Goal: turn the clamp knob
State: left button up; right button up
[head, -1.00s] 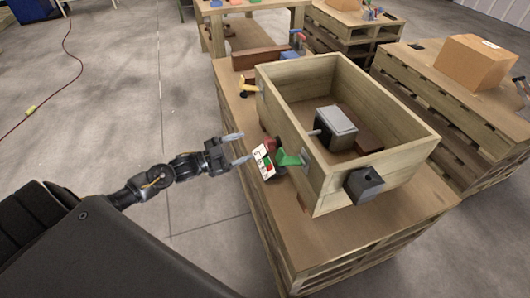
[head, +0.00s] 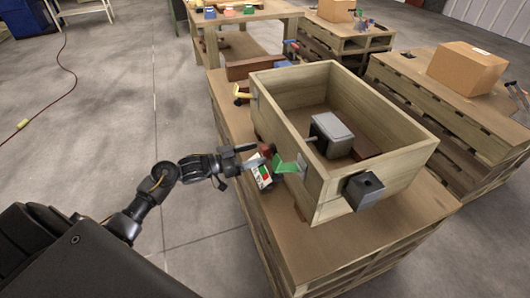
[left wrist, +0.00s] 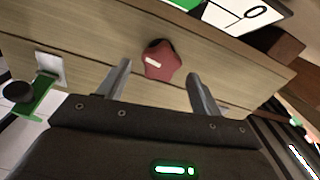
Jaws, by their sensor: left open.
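The clamp knob is a dark red lobed knob (head: 267,149) on the near left side of the wooden crate (head: 345,200). In the left wrist view the knob (left wrist: 161,60) shows a small white mark and stands out from the planks. My left gripper (head: 257,154) is open beside the knob. In the left wrist view its two fingertips (left wrist: 158,70) lie to either side of the knob, with clear gaps, and the knob is not gripped. My right gripper is not in view.
The green lever (left wrist: 40,98) also shows in the wrist view. A grey box (head: 332,132) lies inside the crate. A yellow handle (head: 242,93) is farther back.

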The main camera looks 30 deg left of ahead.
aim_at(262, 153)
pick_arm(q)
jog(key=shift+x, duration=2)
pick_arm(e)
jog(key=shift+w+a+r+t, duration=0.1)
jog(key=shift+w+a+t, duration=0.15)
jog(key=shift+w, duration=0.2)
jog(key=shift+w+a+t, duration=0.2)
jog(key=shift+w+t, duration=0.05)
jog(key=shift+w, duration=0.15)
pick_arm(q)
jog(key=shift+s, duration=0.1)
jog(key=shift+c, duration=0.5)
jog(key=c, duration=0.7)
jog(key=shift+d, duration=0.2)
jog(key=shift+c, duration=1)
jog(key=shift+a, duration=0.15)
jog(key=shift+m, duration=1)
jog(key=shift+f+m, duration=0.1)
jog(key=shift+m, duration=0.6)
jog(key=shift+s+m, duration=0.1)
jog(key=shift+m, duration=1.1)
